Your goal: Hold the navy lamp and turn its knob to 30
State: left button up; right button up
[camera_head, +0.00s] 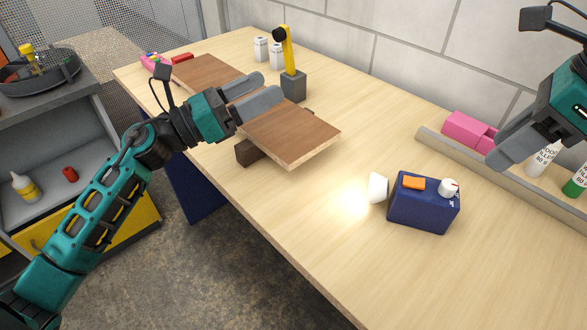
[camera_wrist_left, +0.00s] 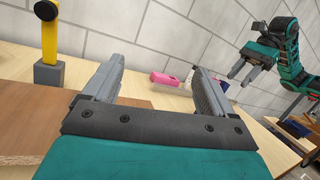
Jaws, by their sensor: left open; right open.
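The navy lamp (camera_head: 422,210) stands on the right part of the table in the head view. It has a white lamp head (camera_head: 378,188) on its left side, which lights the tabletop. On its top are an orange block-shaped part (camera_head: 414,182) and a white knob (camera_head: 449,188) with a small red mark; the setting is too small to read. My left gripper (camera_head: 266,92) is open and empty above the brown board, left of the lamp; its fingers also show in the left wrist view (camera_wrist_left: 155,82). My right gripper (camera_head: 505,152) is open and empty, above and right of the lamp.
A brown board (camera_head: 290,135) rests on a dark block (camera_head: 247,152). A yellow post on a grey base (camera_head: 293,86) stands behind it. A pink block (camera_head: 467,131), bottles (camera_head: 543,157) and a ledge (camera_head: 500,175) line the back right. The front table is clear.

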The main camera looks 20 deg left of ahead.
pick_arm(q)
jog(key=s+d+f+m+g, duration=0.2)
jog(key=d+m+g, duration=0.1)
jog(key=m, duration=0.1)
jog(key=s+d+f+m+g+y, duration=0.1)
jog(key=s+d+f+m+g, duration=0.2)
jog(key=m, duration=0.2)
jog(key=s+d+f+m+g, duration=0.2)
jog(key=d+f+m+g, duration=0.1)
jog(key=m, duration=0.1)
jog(key=shift+s+d+f+m, duration=0.15)
jog(key=shift+s+m, duration=0.1)
jog(key=shift+m, duration=0.15)
send_over(361, 206)
notch_tip(361, 206, down, 4)
jog(key=shift+w+f, duration=0.1)
jog(key=c, duration=1.3)
